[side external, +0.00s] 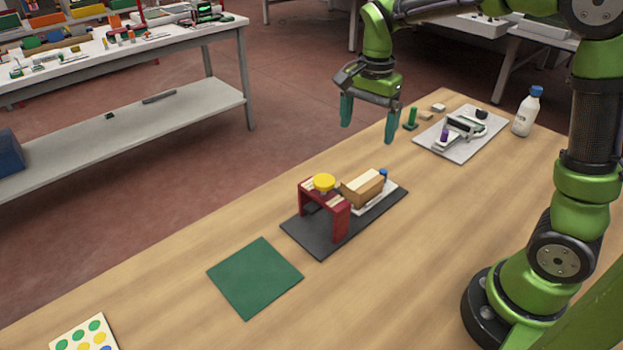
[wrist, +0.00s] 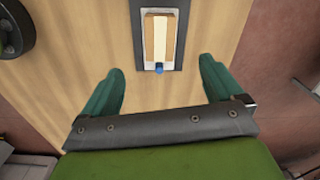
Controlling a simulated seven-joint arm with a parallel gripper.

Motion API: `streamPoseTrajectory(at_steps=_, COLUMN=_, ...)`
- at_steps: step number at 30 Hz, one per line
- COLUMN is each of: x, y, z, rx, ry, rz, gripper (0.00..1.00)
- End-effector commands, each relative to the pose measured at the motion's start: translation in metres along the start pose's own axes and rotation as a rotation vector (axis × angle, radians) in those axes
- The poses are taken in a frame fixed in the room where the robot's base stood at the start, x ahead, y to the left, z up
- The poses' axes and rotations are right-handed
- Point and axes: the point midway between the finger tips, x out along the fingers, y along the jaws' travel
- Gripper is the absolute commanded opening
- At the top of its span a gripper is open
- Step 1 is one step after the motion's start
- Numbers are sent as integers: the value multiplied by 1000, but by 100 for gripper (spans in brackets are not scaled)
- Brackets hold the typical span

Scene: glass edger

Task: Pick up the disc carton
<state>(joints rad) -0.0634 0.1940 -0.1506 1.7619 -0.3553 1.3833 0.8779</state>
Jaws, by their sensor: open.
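The carton (side external: 363,187), a small brown box with a pale strip along its top, sits on a white plate on the dark grey base (side external: 322,243). It stands beside a red bridge-shaped stand (side external: 340,222) topped by a yellow round piece (side external: 324,182). In the wrist view the carton (wrist: 160,38) lies beyond the fingertips, with a blue knob (wrist: 159,68) at its near end. My gripper (side external: 368,122) is open and empty, up above the table behind the carton. Its teal fingers also show wide apart in the wrist view (wrist: 160,80).
A green mat (side external: 255,278) lies left of the base. A grey board (side external: 460,150) with a device, a green peg (side external: 411,118) and a white bottle with a blue cap (side external: 527,112) stand to the right. A card of coloured dots (side external: 84,336) is at lower left. The wood between is clear.

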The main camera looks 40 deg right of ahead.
Motion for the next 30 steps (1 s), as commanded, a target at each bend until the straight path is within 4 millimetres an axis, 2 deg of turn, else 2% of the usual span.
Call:
streamPoseTrajectory(at_steps=3, x=-11, y=-2, z=-3, rx=145, ry=8, rz=8, gripper=94)
streamPoseTrajectory(at_steps=8, x=-2, y=1, z=-2, rx=212, ry=3, rz=24, gripper=94)
streamPoseTrajectory(at_steps=21, x=87, y=3, z=-2, rx=209, ry=2, rz=24, gripper=94)
streamPoseTrajectory(at_steps=24, x=100, y=3, z=-2, rx=208, ry=2, rz=22, gripper=94)
streamPoseTrajectory(at_steps=30, x=112, y=3, z=-4, rx=209, ry=2, rz=20, gripper=94)
